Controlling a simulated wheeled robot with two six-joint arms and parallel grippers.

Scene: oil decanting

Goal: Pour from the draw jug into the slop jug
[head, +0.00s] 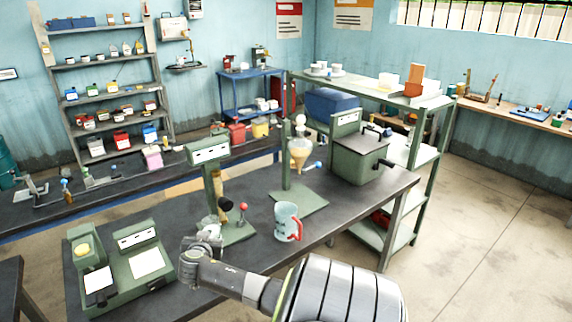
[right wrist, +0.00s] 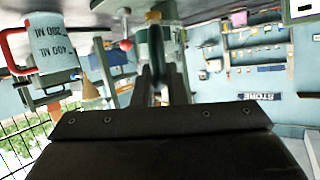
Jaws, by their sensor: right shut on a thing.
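A pale blue measuring jug with a red handle (head: 286,222) stands upright on the dark bench, right of my right gripper. In the right wrist view this jug (right wrist: 58,45) appears upside down at the left, with 200 ML and 400 ML marks. I cannot tell whether it is the draw jug or the slop jug. My right gripper (head: 204,241) is low over the bench beside a green stand. It is shut on a small, partly hidden vessel (head: 209,226); between the fingers in the right wrist view (right wrist: 158,78) its shape is unclear. My left gripper is not in view.
A green stand with a sign (head: 209,152) is close behind my right gripper. A funnel stand (head: 300,160) and a green box machine (head: 360,160) stand farther right. A green scale-like unit (head: 120,265) is at the left. Bare bench lies around the red-handled jug.

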